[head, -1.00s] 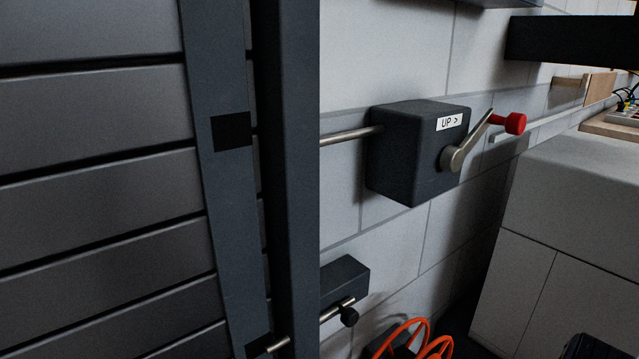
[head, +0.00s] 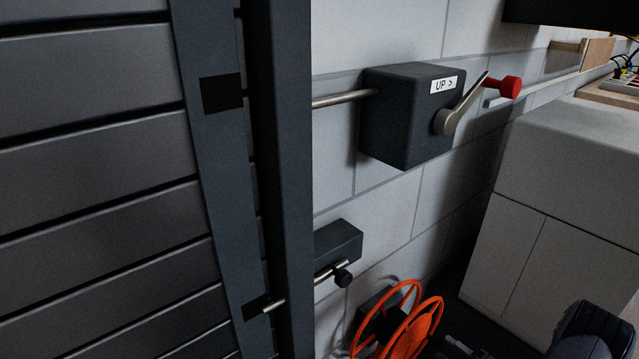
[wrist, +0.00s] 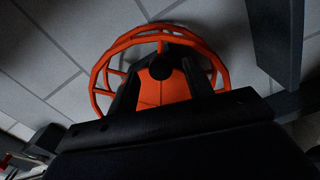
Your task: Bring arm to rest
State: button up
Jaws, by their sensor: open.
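My gripper (wrist: 163,88) shows in the wrist view as two dark fingers standing apart, with nothing held between them. Behind them is an orange hose or cable reel (wrist: 118,58), apparently beyond the fingertips; I cannot tell the exact gap. The same reel shows at the bottom of the head view (head: 412,333). Dark parts at the lower right of the head view seem to be my own arm; the fingers are not clear there.
A dark crank box (head: 405,120) labelled "UP >" has a lever with a red knob (head: 510,87). Below it is a bolt block (head: 338,250) with a rod. A slatted shutter (head: 95,160) fills the left. A grey cabinet (head: 565,200) stands right.

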aim_at(441, 343)
jog(key=x, duration=0.4)
jog(key=shift+r, duration=0.2)
jog(key=shift+d+r+n, duration=0.2)
jog(key=shift+r+n, duration=0.1)
jog(key=shift+n, duration=0.3)
jog(key=shift+a, duration=0.1)
